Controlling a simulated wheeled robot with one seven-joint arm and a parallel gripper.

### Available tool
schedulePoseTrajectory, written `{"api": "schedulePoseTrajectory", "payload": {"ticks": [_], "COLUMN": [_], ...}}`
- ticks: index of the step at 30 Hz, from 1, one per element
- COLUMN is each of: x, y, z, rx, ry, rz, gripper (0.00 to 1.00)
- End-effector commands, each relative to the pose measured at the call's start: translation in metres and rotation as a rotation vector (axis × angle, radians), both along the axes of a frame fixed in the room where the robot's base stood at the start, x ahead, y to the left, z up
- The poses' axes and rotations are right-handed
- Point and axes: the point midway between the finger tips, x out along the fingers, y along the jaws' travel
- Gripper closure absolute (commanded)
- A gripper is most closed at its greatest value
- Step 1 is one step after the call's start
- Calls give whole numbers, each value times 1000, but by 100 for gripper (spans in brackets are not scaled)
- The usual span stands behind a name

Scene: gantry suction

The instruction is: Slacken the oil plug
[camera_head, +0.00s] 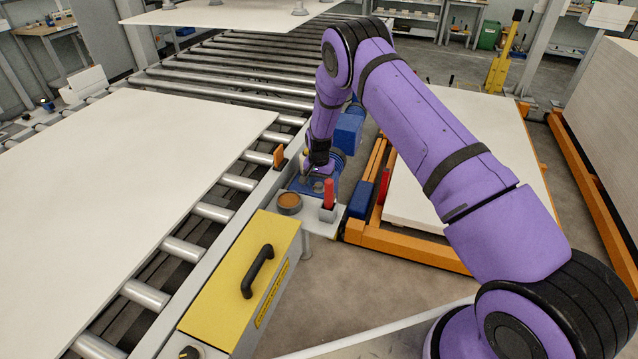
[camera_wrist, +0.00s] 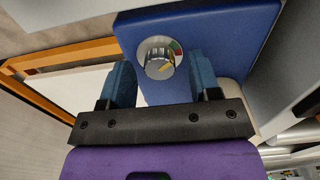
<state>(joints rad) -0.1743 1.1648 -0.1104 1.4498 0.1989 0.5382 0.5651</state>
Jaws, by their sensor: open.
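A ribbed silver knob (camera_wrist: 160,62) with a yellow mark sits on a round plate with a coloured scale, on the face of a blue block (camera_wrist: 225,45). I cannot tell for sure whether this knob is the oil plug. My gripper (camera_wrist: 161,82) is open, with one blue finger on each side of the knob in the wrist view. Whether the fingers touch it I cannot tell. In the head view my gripper (camera_head: 318,172) is at the blue unit (camera_head: 331,184) beside the conveyor, and my arm hides much of that spot.
Near my gripper are a round cup with brown contents (camera_head: 289,203) and a red-handled tool (camera_head: 328,192) in a holder. A yellow cover with a black handle (camera_head: 257,271) lies closer. White panels lie on the roller conveyor (camera_head: 130,190) at left and the orange frame (camera_head: 410,243) at right.

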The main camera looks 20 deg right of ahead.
Motion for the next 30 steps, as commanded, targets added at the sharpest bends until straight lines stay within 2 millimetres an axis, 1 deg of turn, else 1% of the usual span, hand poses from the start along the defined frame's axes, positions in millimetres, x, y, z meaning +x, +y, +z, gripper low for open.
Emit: {"api": "schedulePoseTrajectory", "payload": {"ticks": [3,11,12,14,15,17,18,25,30], "x": [0,0,0,0,0,0,0,0,0], "y": [0,0,0,0,0,0,0,0,0], "z": [-4,-5,-5,-5,-5,-5,-5,-5,-5], "rx": [0,0,1,0,0,0,0,0,1], "ry": [-1,-1,-1,0,0,0,0,0,-1], "rz": [0,0,0,0,0,0,0,18,82], "gripper": [43,43,52,66,75,89,93,92,92]}}
